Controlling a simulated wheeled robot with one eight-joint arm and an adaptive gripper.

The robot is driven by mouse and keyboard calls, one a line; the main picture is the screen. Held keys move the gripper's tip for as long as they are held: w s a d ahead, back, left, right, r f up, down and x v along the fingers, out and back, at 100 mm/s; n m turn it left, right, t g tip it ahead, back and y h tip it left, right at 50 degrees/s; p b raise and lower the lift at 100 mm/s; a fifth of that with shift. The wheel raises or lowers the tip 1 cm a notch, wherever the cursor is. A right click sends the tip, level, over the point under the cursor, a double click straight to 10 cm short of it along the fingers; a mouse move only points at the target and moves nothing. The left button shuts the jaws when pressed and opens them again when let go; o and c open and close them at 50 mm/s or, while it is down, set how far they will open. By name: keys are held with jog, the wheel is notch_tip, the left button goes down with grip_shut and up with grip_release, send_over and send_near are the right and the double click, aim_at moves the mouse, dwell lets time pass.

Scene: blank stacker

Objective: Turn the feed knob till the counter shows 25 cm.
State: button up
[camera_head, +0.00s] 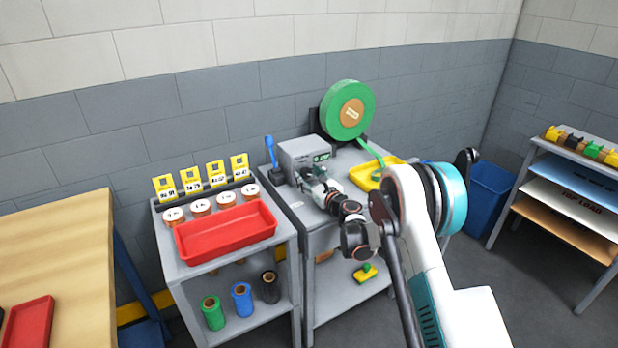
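The grey feed machine (298,151) stands on a grey cabinet top in the middle of the view. A small display with green figures (321,157) is on its front; the figures are too small to read. My gripper (314,174) is at the front of the machine, just below the display. The feed knob cannot be made out and may be hidden by my gripper. The fingers are too small to tell whether they are open, shut or touching anything. A green roll (347,109) stands behind the machine, and a green strip (371,148) runs down from it.
A blue-handled lever (270,150) stands at the machine's left. A yellow tray (362,178) lies to its right. A red tray (226,240) and several labelled rolls sit on the left cart. A blue bin (490,194) and a shelf (570,150) are at right.

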jog(key=c, duration=0.7)
jog(key=shift+m, duration=0.4)
jog(key=m, duration=0.6)
jog(key=shift+m, duration=0.3)
jog(key=m, duration=0.9)
jog(key=shift+m, duration=0.4)
jog(key=m, duration=0.3)
jog(key=shift+m, duration=0.4)
jog(key=m, duration=0.5)
jog(key=shift+m, duration=0.4)
